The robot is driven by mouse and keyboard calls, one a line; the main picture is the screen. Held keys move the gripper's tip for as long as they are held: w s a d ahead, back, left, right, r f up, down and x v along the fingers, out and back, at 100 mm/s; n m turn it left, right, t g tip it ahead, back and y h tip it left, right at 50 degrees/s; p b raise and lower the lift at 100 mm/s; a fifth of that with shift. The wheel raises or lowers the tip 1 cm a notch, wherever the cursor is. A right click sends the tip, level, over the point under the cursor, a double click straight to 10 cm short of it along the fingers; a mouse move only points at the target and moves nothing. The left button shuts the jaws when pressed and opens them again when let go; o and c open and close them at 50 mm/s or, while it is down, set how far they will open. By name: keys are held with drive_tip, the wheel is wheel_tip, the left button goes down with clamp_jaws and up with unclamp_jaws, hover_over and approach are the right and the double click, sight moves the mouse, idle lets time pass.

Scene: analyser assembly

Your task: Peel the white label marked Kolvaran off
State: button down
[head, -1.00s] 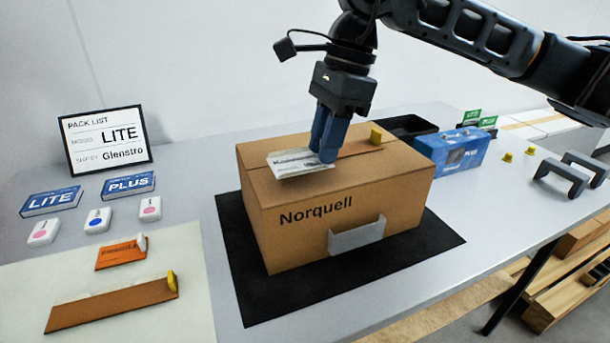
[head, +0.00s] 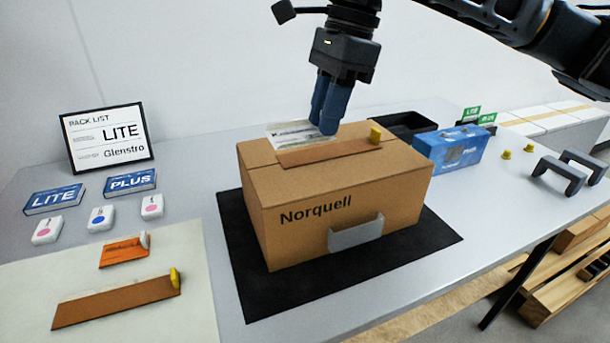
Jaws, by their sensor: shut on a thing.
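The white label (head: 296,131) is above the back part of the top of the brown Norquell box (head: 350,222). My gripper (head: 326,122) is shut on the label's right end, with the blue fingers pointing down. The label's print is too small to read now. It looks lifted clear of the box top, but the exact gap cannot be told.
The box stands on a black mat (head: 260,294). A blue box (head: 455,150) and a black tray (head: 412,126) are to the right. The pack list sign (head: 106,139), LITE and PLUS cards, white pieces and tabbed strips are to the left.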

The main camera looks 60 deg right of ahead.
drive_tip(key=shift+r+p, duration=0.7)
drive_tip(key=shift+r, duration=2.3)
drive_tip(key=s+a+b, duration=0.1)
drive_tip(key=s+b, duration=0.1)
drive_tip(key=s, duration=0.5)
drive_tip(key=s+a+b, duration=0.2)
drive_tip(key=s, duration=0.6)
drive_tip(key=shift+s+a, duration=0.25)
drive_tip(key=shift+s, duration=0.05)
